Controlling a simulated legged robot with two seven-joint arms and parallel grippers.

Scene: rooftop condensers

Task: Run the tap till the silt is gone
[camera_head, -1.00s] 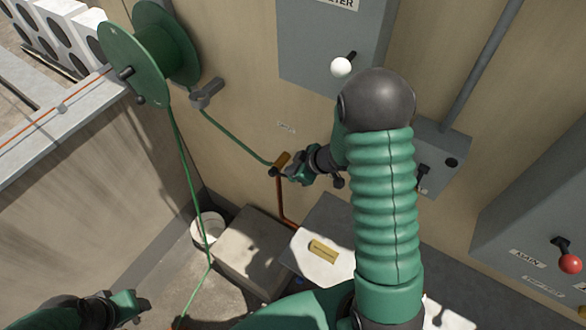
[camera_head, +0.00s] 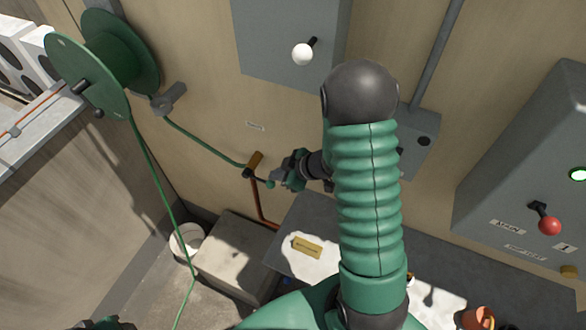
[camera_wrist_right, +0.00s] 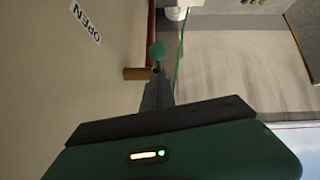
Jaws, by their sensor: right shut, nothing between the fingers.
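The tap (camera_head: 254,160) is a small brown-brass fitting on the wall, above a copper pipe (camera_head: 262,207). It also shows in the right wrist view (camera_wrist_right: 137,73). A small green knob (camera_wrist_right: 158,50) shows beside it, just beyond my fingertips. My right gripper (camera_head: 277,182) is shut and empty, close to the right of the tap. A green hose (camera_head: 205,142) runs from the reel (camera_head: 105,60) to the tap; another length hangs to the floor. Only a sliver of my left gripper (camera_head: 105,323) shows at the bottom edge. No water or silt can be made out.
A white bucket (camera_head: 187,241) stands beside a concrete block (camera_head: 235,256). Right of these is a grey ledge with a brass plate (camera_head: 307,247). A grey cabinet (camera_head: 530,150) has a red-knobbed lever (camera_head: 549,225); a white-knobbed lever (camera_head: 303,54) is on the upper box.

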